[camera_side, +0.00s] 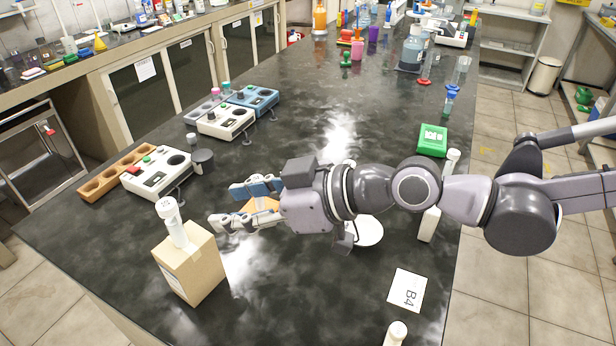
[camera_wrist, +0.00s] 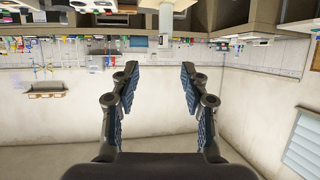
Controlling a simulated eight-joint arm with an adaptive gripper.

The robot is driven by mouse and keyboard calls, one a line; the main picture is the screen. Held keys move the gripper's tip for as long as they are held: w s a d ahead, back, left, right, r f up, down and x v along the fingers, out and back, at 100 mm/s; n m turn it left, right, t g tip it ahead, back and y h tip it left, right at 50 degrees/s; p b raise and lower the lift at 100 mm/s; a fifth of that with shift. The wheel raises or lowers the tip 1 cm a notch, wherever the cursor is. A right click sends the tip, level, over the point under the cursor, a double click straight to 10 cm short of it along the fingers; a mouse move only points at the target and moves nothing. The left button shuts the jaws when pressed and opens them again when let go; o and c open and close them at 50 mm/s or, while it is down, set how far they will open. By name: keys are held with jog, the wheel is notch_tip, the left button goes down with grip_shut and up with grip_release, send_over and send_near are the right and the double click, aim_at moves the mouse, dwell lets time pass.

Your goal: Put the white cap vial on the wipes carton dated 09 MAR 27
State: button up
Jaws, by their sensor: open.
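A clear vial with a white cap (camera_side: 176,222) stands upright, slightly leaning in the picture, on top of a brown carton (camera_side: 205,268) at the front left of the bench. The carton has a pale label on its left face, and I cannot read its date. My gripper (camera_side: 225,207) is open and empty, level with the vial and to its right, with a gap between them. In the wrist view, which is upside down, a white-capped vial (camera_wrist: 165,25) shows at the top, beyond the open fingers of my gripper (camera_wrist: 159,70).
A white card marked B4 (camera_side: 408,291) lies at the front right, near another white-capped vial (camera_side: 395,334). A green box (camera_side: 432,140) stands beyond my arm. Instruments (camera_side: 157,172) and a wooden rack (camera_side: 115,172) line the left edge. An orange-brown object partly shows behind my gripper.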

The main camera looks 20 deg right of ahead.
jog(key=w+d+m+t+h, duration=0.1)
jog(key=w+d+m+h, duration=0.2)
jog(key=d, duration=1.2)
jog(key=s+d+f+m+h, duration=0.2)
jog(key=s+d+f, duration=0.1)
jog(key=d, duration=0.6)
jog(key=s+d+f+m+g+h, duration=0.1)
jog(key=s+d+f+m+h, duration=0.1)
jog(key=d, duration=0.8)
jog(key=s+d+f+m+h, duration=0.3)
jog(key=s+d, duration=0.3)
jog(key=d, duration=0.4)
jog(key=shift+s+d+f+m+g+h, duration=0.2)
jog(key=shift+f+m+g+h, duration=0.1)
jog(key=shift+m+h, duration=0.2)
jog(key=shift+a, duration=0.1)
